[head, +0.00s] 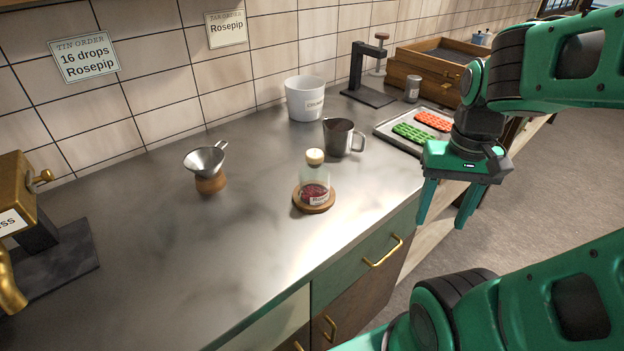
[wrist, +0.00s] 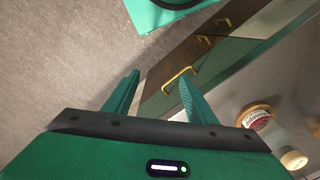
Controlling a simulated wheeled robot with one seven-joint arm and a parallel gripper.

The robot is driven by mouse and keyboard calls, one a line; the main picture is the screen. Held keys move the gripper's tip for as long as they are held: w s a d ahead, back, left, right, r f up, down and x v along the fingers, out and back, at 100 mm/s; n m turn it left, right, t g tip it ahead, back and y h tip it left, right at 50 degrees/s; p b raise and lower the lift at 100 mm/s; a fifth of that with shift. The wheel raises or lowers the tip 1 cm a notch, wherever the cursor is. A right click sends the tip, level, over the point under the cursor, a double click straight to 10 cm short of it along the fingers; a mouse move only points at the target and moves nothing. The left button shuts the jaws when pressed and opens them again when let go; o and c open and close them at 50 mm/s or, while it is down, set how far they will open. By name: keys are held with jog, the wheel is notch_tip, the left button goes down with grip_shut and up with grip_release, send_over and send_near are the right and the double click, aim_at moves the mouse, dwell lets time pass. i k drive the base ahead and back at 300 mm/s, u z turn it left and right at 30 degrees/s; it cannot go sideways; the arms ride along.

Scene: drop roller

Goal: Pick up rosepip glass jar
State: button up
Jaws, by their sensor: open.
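The rosepip glass jar (head: 314,181) stands upright on a round wooden coaster (head: 301,203) near the counter's front edge. It is clear glass with a pale round stopper, dark red contents and a partly readable label. In the wrist view the jar (wrist: 258,121) shows at the right, beyond the fingers. My gripper (head: 444,222) is open and empty, pointing down off the front edge, to the right of the jar and apart from it. Its two fingers also show in the wrist view (wrist: 158,95).
A dark metal jug (head: 338,138) stands behind the jar, with a white bucket (head: 305,99) farther back. A tray (head: 384,128) with green and orange molds lies at right. A funnel on a wooden stand (head: 207,167) is left. The counter around the jar is clear. Brass handles (head: 383,252) protrude from the drawers below.

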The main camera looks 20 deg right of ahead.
aim_at(314, 179)
jog(key=z, duration=0.45)
jog(key=k, duration=1.1)
jog(key=z, duration=0.35)
jog(key=i, duration=0.65)
jog(key=z, duration=0.25)
